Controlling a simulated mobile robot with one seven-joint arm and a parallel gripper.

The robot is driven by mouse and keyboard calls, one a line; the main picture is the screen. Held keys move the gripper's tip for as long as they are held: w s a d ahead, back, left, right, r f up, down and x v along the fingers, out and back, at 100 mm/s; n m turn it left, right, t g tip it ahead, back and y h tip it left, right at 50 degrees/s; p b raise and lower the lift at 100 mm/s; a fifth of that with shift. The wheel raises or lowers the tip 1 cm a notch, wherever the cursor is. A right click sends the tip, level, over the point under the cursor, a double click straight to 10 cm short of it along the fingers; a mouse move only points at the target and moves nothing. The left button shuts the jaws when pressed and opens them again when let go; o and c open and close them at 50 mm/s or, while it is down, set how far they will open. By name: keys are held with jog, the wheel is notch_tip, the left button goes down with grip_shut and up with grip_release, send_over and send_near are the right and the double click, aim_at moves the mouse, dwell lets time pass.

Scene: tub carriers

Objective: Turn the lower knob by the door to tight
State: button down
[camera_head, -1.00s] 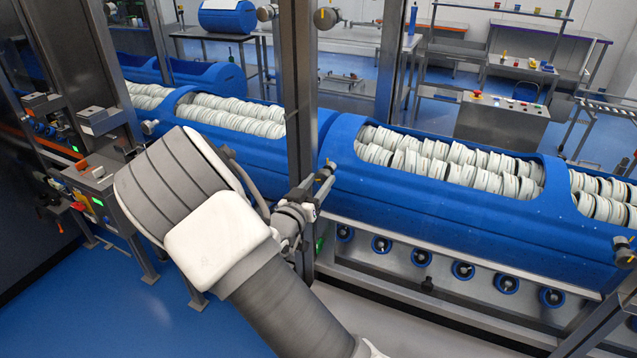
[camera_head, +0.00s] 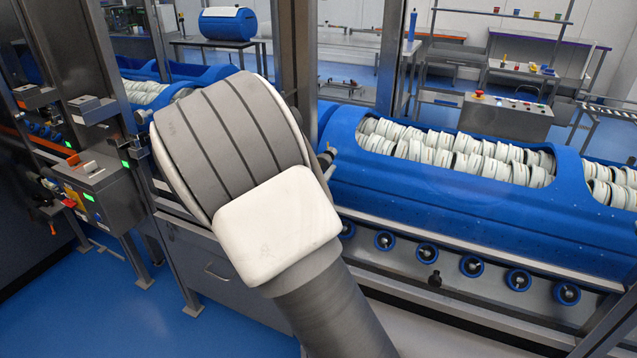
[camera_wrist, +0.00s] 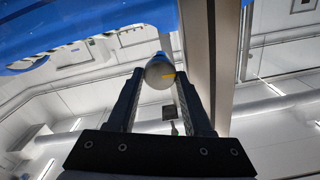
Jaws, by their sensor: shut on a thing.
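In the wrist view, a grey round knob (camera_wrist: 156,74) with a yellow-orange mark on its face sits between the two dark fingers of my gripper (camera_wrist: 160,88). The gripper is shut on it near the fingertips. A metal post (camera_wrist: 205,60) runs close beside the right finger. In the head view my own arm hides the gripper and most of what it holds. A grey piece (camera_head: 327,157) shows just right of my arm, by the metal post (camera_head: 297,60); I cannot tell if it is the knob.
A blue tub (camera_head: 460,215) filled with pale discs lies to the right behind the frame. A row of blue-rimmed rollers (camera_head: 427,253) runs below it. A control box (camera_head: 105,190) with a green light stands left of my arm. Blue floor (camera_head: 125,310) is clear at lower left.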

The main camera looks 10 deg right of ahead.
jog(key=m+b, duration=0.2)
jog(key=b, duration=0.1)
jog(key=m+b, duration=0.2)
jog(key=b, duration=0.1)
jog(key=shift+f+m+b, duration=0.3)
jog(key=shift+f+m, duration=0.1)
jog(key=m+b, duration=0.4)
jog(key=b, duration=0.2)
jog(key=shift+m+b, duration=0.3)
jog(key=shift+b, duration=0.1)
jog(key=m+b, duration=0.4)
jog(key=b, duration=0.2)
jog(key=m+b, duration=0.3)
jog(key=b, duration=0.1)
jog(key=shift+r+m, duration=0.25)
jog(key=shift+m, duration=0.15)
jog(key=shift+c, duration=1.5)
grip_release()
jog(key=shift+r, duration=0.1)
